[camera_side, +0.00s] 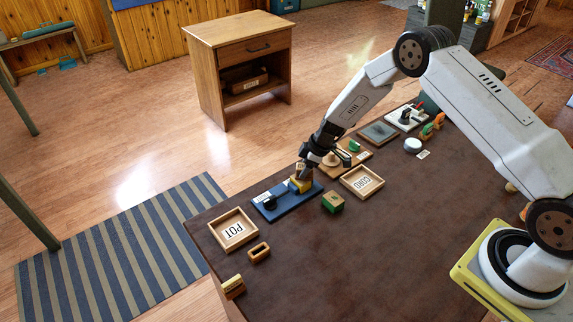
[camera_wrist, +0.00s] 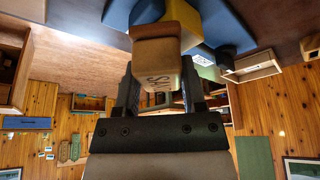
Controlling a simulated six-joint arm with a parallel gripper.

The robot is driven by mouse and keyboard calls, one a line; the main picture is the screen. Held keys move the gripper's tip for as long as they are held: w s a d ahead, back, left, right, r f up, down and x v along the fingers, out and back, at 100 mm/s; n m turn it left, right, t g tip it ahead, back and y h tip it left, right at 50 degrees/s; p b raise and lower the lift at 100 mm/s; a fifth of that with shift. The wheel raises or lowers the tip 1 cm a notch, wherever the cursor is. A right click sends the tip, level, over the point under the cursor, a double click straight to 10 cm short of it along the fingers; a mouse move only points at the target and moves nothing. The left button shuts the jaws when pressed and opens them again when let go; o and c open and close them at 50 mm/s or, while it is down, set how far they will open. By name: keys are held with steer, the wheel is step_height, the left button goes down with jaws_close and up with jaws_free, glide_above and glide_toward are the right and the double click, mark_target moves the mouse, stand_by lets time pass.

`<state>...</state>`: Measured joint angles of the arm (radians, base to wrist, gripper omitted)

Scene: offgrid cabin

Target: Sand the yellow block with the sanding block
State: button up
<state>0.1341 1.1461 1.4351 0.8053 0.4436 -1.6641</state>
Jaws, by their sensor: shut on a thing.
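My gripper (camera_side: 303,168) is shut on the sanding block, a tan block with partly visible lettering (camera_wrist: 155,62) in the wrist view. In the side view my gripper points down over the yellow block (camera_side: 300,186), which sits on a blue board (camera_side: 285,206) near the far edge of the table. The yellow block also shows behind the sanding block in the wrist view (camera_wrist: 184,18). The sanding block is at the yellow block's top; whether they touch is hard to tell. My fingers hide part of the sanding block in the side view.
A tray marked POT (camera_side: 224,243) stands left of the board, and a tray marked CORD (camera_side: 376,188) stands right. A green-topped block (camera_side: 333,203) lies close by. The table's near middle is clear.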

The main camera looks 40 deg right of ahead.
steer(key=shift+d, duration=0.1)
stand_by(0.4)
steer(key=shift+r, duration=2.5)
